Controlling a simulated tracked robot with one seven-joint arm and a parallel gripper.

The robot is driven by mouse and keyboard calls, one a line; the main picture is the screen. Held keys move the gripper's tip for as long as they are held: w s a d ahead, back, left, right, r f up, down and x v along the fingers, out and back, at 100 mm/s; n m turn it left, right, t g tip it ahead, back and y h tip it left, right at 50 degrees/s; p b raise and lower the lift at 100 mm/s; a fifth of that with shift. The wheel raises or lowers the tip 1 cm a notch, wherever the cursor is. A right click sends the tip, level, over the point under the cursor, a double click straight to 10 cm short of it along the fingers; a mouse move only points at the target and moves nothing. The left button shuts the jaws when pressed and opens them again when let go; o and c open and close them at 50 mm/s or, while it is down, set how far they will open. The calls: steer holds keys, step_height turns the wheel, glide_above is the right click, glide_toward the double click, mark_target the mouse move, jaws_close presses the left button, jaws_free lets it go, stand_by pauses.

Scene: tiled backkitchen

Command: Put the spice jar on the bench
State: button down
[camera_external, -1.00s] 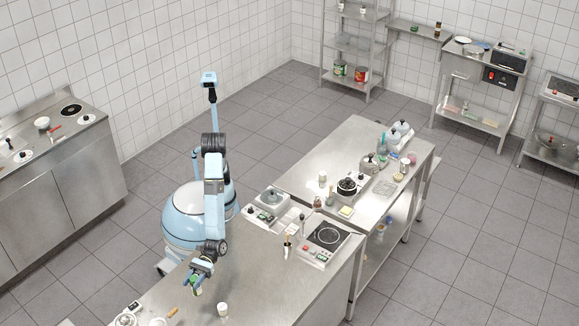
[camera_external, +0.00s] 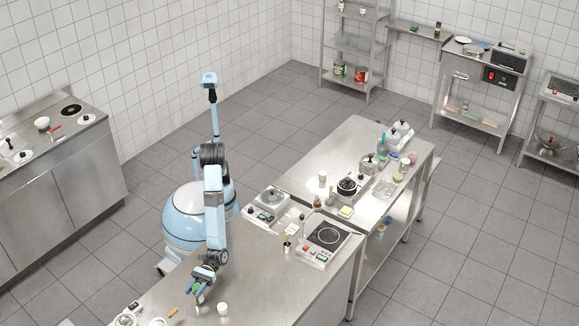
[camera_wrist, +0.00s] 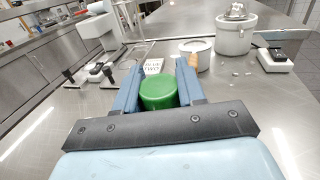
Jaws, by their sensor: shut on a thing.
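My gripper (camera_external: 200,292) reaches down over the steel bench (camera_external: 250,262) in front of my base. In the wrist view its two blue fingers are shut on the spice jar (camera_wrist: 158,92), whose round green lid faces the camera. The jar shows only as a small green patch in the external view. It is low over the near part of the bench; I cannot tell whether it touches the top. A printed label reading partly "TWO" (camera_wrist: 153,66) shows just beyond the lid.
A white cup (camera_external: 222,309) stands just right of my gripper. Small items (camera_external: 128,319) lie at the near left end. An induction hob (camera_external: 325,237) and a scale (camera_external: 267,205) stand at the far end. The middle of the bench is mostly clear.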

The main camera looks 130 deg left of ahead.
steer(key=shift+f, duration=0.5)
stand_by(0.4)
steer(key=c, duration=0.8)
jaws_free()
steer(key=shift+o, duration=0.7)
steer(key=shift+r, duration=0.15)
steer(key=shift+o, duration=0.4)
step_height(320, 180, up, 17)
steer(key=shift+w+a, duration=0.35)
steer(key=shift+w, duration=0.05)
steer(key=w+a+n+t+y, duration=0.3)
steer(key=w+a+t, duration=0.3)
steer(key=w+a, duration=1.2)
steer(key=shift+a+f+n, duration=0.2)
steer(key=shift+a+n, duration=0.3)
steer(key=shift+n, duration=0.2)
